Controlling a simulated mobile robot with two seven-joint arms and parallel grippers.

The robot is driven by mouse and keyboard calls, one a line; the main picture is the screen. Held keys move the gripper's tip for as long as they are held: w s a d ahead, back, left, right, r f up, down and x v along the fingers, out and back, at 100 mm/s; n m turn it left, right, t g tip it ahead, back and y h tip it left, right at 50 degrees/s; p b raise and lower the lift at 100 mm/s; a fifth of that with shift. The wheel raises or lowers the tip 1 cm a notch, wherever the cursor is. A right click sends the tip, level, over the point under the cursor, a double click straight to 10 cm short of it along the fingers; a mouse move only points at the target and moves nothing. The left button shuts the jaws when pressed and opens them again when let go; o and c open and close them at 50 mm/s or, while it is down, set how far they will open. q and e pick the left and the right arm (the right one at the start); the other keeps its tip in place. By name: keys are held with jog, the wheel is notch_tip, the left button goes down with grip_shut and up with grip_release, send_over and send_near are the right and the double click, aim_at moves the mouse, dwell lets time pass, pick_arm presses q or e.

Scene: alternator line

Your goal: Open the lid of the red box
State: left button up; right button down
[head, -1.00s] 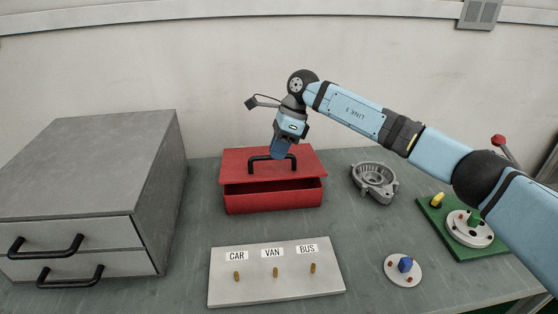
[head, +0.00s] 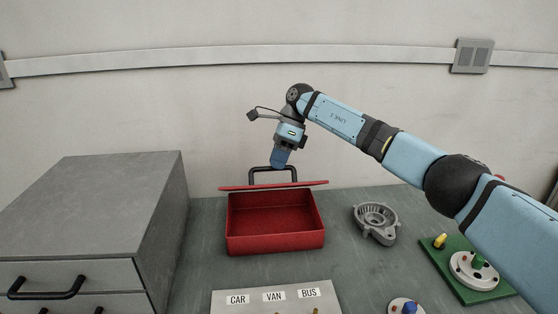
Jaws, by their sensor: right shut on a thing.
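The red box (head: 275,239) stands on the table near the back wall, its front opening facing me and its inside looking empty. Its red lid (head: 310,184) is raised and shows nearly edge-on above the box's back. A black handle (head: 273,169) stands up from the lid. My right gripper (head: 279,163) is at this handle from above and is shut on it; its fingertips are partly hidden. My left gripper is not in view.
A grey drawer cabinet (head: 110,205) with black handles stands at the left. A white board labelled CAR, VAN and BUS (head: 230,312) lies in front of the box. A grey metal housing (head: 376,222) and a green board (head: 460,285) are at the right.

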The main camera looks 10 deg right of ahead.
jog(key=shift+d+f, duration=0.15)
jog(key=shift+f, duration=0.3)
jog(key=c, duration=1.5)
grip_release()
jog(key=o, duration=0.4)
jog(key=shift+w+f, duration=0.2)
jog(key=shift+w, duration=0.1)
jog(key=shift+w+f, duration=0.1)
jog(key=shift+w, duration=0.15)
jog(key=shift+s+r, duration=0.15)
jog(key=shift+r, duration=0.1)
jog(key=shift+p+v, duration=0.35)
jog(key=shift+v, duration=6.6)
